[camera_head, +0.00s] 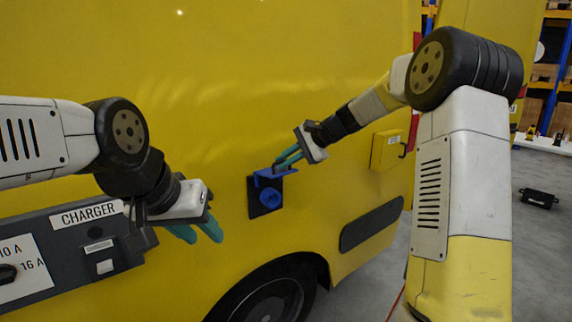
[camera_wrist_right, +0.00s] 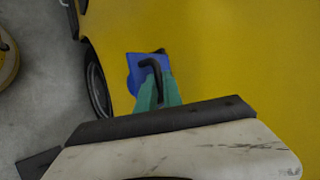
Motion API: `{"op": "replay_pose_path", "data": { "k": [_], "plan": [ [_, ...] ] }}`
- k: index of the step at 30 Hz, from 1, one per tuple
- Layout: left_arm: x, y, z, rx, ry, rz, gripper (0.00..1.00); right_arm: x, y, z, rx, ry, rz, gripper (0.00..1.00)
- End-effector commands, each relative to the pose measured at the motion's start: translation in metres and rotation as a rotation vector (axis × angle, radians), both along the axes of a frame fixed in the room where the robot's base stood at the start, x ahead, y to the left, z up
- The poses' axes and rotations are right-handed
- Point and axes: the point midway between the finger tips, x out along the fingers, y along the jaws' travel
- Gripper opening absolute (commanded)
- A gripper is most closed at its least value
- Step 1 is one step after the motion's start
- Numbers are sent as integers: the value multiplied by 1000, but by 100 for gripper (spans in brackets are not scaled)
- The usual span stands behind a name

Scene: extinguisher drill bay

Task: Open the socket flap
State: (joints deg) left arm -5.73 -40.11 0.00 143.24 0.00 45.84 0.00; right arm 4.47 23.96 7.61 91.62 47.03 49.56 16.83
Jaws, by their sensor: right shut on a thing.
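The blue socket flap (camera_head: 269,175) sits at the top of a dark socket plate on the yellow van's side. It stands raised away from the plate, and the blue round socket (camera_head: 269,197) shows below it. My right gripper (camera_head: 281,165) is shut on the flap from above right. In the right wrist view the flap (camera_wrist_right: 137,72) shows beyond the green fingers (camera_wrist_right: 157,88), with a black hooked handle (camera_wrist_right: 151,63) at the fingertips. My left gripper (camera_head: 203,234) is open and empty, left of and below the socket, beside the charger.
The grey charger box (camera_head: 95,248) stands at the lower left, close to my left gripper. A van wheel (camera_head: 272,300) is below. Grey floor lies at right, with a black case (camera_head: 538,198) on it.

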Motion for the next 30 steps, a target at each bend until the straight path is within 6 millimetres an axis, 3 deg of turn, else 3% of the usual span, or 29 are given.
{"op": "replay_pose_path", "data": {
  "k": [14, 15, 18, 30],
  "plan": [
    [0, 0, 0, 0, 0, 0, 36, 3, 5, 6, 8, -9, 0, 0],
    [0, 0, 0, 0, 0, 0, 36, 3, 5, 7, 8, -10, 1, 14],
    [0, 0, 0, 0, 0, 0, 36, 2, 5, 6, 8, -8, 1, 32],
    [0, 0, 0, 0, 0, 0, 36, -2, -7, 13, 4, -7, -1, 32]
  ]
}}
